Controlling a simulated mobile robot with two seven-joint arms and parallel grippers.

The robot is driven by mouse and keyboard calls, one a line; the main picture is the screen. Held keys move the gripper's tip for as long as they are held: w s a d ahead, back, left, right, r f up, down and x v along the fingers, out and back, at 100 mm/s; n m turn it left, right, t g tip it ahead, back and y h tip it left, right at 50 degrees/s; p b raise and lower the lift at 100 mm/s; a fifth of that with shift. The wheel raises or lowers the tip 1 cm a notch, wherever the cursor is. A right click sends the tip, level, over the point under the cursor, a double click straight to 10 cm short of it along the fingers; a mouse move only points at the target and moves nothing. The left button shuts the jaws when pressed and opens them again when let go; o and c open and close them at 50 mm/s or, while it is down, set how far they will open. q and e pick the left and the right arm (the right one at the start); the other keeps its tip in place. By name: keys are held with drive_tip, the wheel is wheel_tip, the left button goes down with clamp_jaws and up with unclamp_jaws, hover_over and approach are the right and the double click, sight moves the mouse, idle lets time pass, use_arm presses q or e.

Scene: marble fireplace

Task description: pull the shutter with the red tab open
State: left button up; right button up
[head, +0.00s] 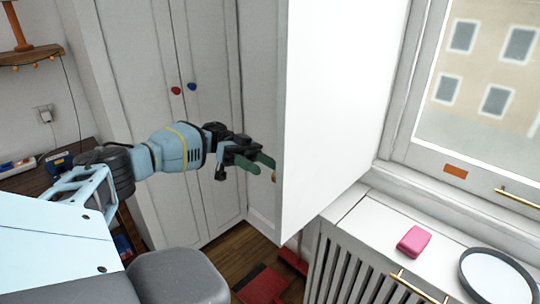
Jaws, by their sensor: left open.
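A tall white shutter panel (335,110) stands out from the window wall, swung away from the window, with its free edge at the picture's middle. A small brass knob (274,177) shows low at this edge. I see no red tab on the panel; the side turned away from me is hidden. My left gripper (261,165) is open, with green fingertips beside the low part of the free edge, close to the knob. Whether it touches the panel I cannot tell. My right gripper is not in view.
A white cupboard (215,140) with a red knob (175,90) and a blue knob (192,86) stands behind my left arm. On the white radiator cover (365,225) lie a pink block (413,241) and a round mirror-like disc (497,277). An orange label (455,171) sits on the window frame.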

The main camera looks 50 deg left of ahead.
use_arm(q)
drive_tip(key=shift+s+a+b, duration=0.2)
drive_tip(key=shift+a+b, duration=0.55)
drive_tip(key=shift+a, duration=1.65)
drive_tip(key=shift+a, duration=0.1)
